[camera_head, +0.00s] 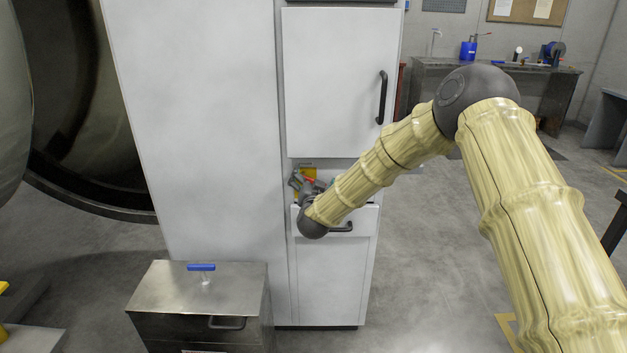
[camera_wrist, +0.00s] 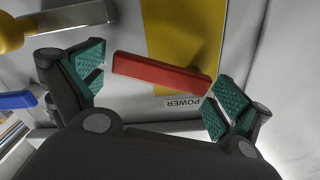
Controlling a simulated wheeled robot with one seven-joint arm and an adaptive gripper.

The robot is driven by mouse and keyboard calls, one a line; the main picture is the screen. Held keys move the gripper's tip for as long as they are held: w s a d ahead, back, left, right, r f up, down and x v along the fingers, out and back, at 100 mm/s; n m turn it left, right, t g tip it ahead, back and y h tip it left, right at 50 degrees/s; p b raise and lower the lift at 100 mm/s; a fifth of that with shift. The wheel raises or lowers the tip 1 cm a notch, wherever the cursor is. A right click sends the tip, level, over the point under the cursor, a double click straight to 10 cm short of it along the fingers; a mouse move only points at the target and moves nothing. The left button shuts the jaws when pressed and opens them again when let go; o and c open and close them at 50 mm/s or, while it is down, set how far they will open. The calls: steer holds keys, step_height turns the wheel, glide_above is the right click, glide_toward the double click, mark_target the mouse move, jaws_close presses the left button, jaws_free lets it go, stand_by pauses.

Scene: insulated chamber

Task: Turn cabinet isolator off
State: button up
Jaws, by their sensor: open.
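The cabinet isolator's red handle (camera_wrist: 162,75) lies in front of a yellow plate (camera_wrist: 185,40) on the grey cabinet. In the wrist view it slants slightly down to the right, with a POWER label (camera_wrist: 184,103) just below it. My gripper (camera_wrist: 153,92) is open, with one green-padded finger near each end of the handle. I see a gap at the left finger; the right finger is close to the handle's end, and I cannot tell if it touches. In the head view, my gripper (camera_head: 300,182) is at the cabinet's middle panel, and the red handle (camera_head: 309,179) is partly hidden by it.
The white cabinet (camera_head: 195,120) has an upper door with a black handle (camera_head: 382,97) and a lower drawer handle (camera_head: 341,227) close to my wrist. A metal box (camera_head: 170,290) with a blue-handled lid stands at front left. Open floor lies right of the cabinet.

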steer(key=s, duration=1.2)
steer(key=shift+a, duration=0.25)
steer(key=shift+c, duration=0.4)
